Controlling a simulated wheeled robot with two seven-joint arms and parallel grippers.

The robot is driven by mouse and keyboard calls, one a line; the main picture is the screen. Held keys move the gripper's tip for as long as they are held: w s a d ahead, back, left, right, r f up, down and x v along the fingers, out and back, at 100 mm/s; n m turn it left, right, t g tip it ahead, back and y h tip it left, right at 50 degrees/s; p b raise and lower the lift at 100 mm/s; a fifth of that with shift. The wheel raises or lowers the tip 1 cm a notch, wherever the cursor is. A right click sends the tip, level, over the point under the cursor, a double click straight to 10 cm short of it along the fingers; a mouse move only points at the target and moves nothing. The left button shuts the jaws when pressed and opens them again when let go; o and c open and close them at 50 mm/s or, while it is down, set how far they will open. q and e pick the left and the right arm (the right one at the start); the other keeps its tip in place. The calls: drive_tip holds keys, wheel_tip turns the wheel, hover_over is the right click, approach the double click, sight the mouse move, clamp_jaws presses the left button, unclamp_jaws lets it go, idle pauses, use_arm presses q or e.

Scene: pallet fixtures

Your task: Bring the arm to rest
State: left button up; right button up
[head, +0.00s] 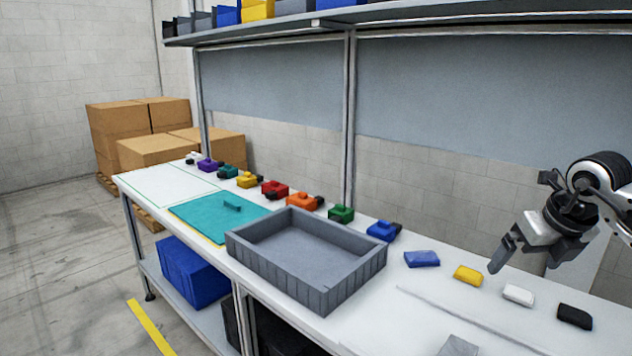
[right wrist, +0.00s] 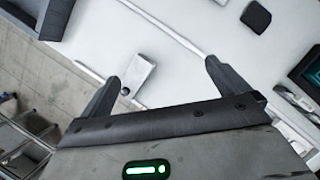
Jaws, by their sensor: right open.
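My right gripper (head: 524,256) hangs above the right part of the white workbench (head: 375,305), apart from everything on it. In the right wrist view its two fingers (right wrist: 161,70) stand wide apart with nothing between them. A grey block (right wrist: 138,73) lies on the bench beyond the fingers in that view; it also shows at the bottom of the head view (head: 458,346). My left gripper is not in view.
A grey tray (head: 300,288) stands empty mid-bench, beside a teal mat (head: 195,222). Several coloured fixtures line the back edge. Blue (head: 422,259), yellow (head: 468,275), white (head: 518,295) and black (head: 575,316) pieces lie at right. A shelf (head: 265,33) with bins hangs above.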

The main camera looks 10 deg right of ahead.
drive_tip(key=w+a+f+n+y, duration=0.2)
drive_tip(key=a+f+y, duration=0.3)
drive_tip(key=a, duration=0.4)
drive_tip(key=s+a+f+m+t+y+b, duration=0.2)
drive_tip(key=a+f+m+y, duration=0.15)
drive_tip(key=a, duration=0.45)
drive_tip(key=s+a+f+m+t+y+b, duration=0.2)
drive_tip(key=a+m+y, duration=0.15)
drive_tip(key=a, duration=0.35)
drive_tip(key=s+a+f+m+t+y+b, duration=0.2)
drive_tip(key=a+y, duration=0.3)
drive_tip(key=a, duration=0.3)
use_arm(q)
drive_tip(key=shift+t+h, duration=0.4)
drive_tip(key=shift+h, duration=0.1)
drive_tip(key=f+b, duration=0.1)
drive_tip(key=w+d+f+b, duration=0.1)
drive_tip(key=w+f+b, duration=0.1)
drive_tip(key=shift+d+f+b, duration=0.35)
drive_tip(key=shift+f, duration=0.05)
use_arm(e)
drive_tip(key=s+f+m+h, duration=0.6)
drive_tip(key=f+m, duration=0.6)
drive_tip(key=s+d+f+m+h, duration=0.1)
drive_tip(key=s+f+m+h, duration=0.6)
drive_tip(key=f+m, duration=0.5)
drive_tip(key=shift+s+d+m, duration=0.25)
drive_tip(key=shift+d+m, duration=0.05)
drive_tip(key=shift+m, duration=0.5)
